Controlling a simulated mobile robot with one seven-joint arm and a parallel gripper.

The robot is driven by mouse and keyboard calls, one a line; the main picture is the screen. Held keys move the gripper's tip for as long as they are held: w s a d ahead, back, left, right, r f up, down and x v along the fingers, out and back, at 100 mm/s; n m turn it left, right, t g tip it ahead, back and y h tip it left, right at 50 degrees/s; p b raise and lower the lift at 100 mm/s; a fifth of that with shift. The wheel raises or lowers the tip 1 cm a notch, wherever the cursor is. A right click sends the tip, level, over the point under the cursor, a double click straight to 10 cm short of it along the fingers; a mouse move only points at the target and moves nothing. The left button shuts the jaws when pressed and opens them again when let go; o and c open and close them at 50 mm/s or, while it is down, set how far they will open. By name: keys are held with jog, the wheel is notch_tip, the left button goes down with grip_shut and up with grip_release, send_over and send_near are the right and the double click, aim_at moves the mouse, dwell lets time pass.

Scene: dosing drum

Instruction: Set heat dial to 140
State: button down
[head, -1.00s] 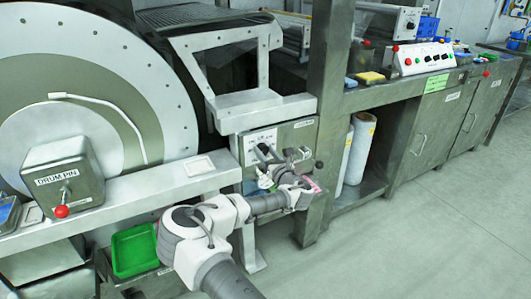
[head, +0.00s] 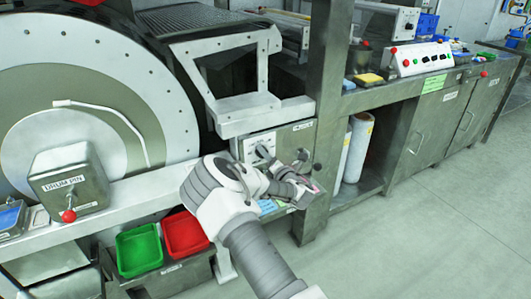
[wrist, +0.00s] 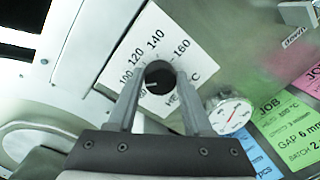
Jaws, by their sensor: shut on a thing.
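The heat dial is a black round knob (wrist: 158,77) on a white scale plate (wrist: 146,50), which reads 100, 120, 140 and 160 in the wrist view. A small white mark on the knob points to the lower left, toward the low end of the scale near 100. The exact reading is partly hidden by a finger. My gripper (wrist: 161,72) is shut on the knob, one finger on each side. In the head view the plate (head: 259,141) is on the front of a grey box, with my gripper (head: 264,154) against it.
A round gauge (wrist: 229,114) and coloured job cards (wrist: 298,137) sit right of the dial. A grey bracket (head: 240,110) stands above the box. The drum pin box (head: 68,184) is at left. A green tray (head: 139,249) and red tray (head: 185,234) lie below. Open floor is at right.

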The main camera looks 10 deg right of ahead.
jog(key=shift+f+m+g+y+b, duration=0.1)
jog(key=shift+m+y+b, duration=0.2)
jog(key=shift+m, duration=2.5)
jog(key=shift+f+m+g+y+b, duration=0.15)
jog(key=shift+m+y+b, duration=0.2)
jog(key=shift+m, duration=2.45)
jog(key=shift+f+m+g+y+b, duration=0.15)
jog(key=shift+m+b, duration=0.25)
jog(key=shift+m, duration=2.4)
jog(key=shift+c, duration=1.5)
grip_release()
jog(key=shift+r, duration=0.1)
